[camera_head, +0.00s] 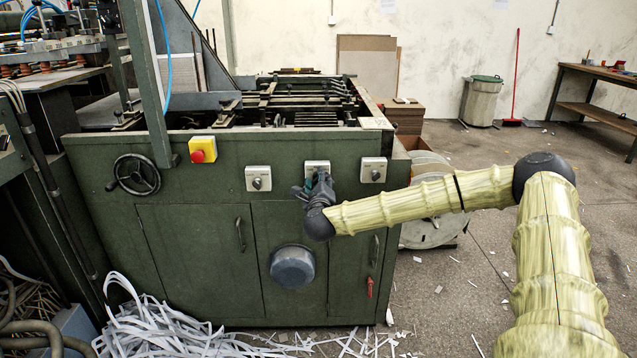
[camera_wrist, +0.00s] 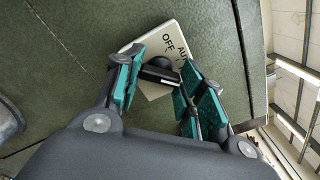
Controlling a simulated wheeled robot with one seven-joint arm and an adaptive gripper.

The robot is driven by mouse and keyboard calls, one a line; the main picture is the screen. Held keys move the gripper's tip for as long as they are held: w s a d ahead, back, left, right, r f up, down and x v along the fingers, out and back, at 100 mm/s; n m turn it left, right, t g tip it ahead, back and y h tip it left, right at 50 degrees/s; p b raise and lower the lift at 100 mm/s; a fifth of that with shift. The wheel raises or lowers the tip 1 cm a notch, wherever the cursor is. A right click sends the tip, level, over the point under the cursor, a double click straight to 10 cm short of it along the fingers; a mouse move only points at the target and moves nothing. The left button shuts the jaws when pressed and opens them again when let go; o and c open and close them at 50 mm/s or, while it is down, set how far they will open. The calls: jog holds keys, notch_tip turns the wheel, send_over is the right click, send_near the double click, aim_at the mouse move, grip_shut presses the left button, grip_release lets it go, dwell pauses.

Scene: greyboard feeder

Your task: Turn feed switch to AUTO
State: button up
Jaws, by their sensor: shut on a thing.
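The feed switch is the middle of three white switch plates on the green machine's front; its plate (camera_head: 317,166) shows above my gripper (camera_head: 318,186). In the wrist view the plate (camera_wrist: 174,34) is tilted and carries the words OFF and a partly hidden AUT. The black knob (camera_wrist: 158,73) lies between the teal pads of my gripper (camera_wrist: 160,66), which is shut on it. The knob's pointer is hidden, so its setting cannot be read.
Similar switches sit to the left (camera_head: 258,178) and right (camera_head: 373,170) of my gripper. A red emergency button (camera_head: 203,150) on a yellow box and a black handwheel (camera_head: 137,175) are further left. A round grey bowl-like part (camera_head: 292,267) sticks out below.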

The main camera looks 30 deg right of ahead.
jog(key=shift+n, duration=0.4)
jog(key=shift+n+p, duration=2.15)
jog(key=shift+n, duration=1.95)
jog(key=o, duration=1)
jog(key=v, duration=1.2)
jog(key=shift+s+d, duration=0.1)
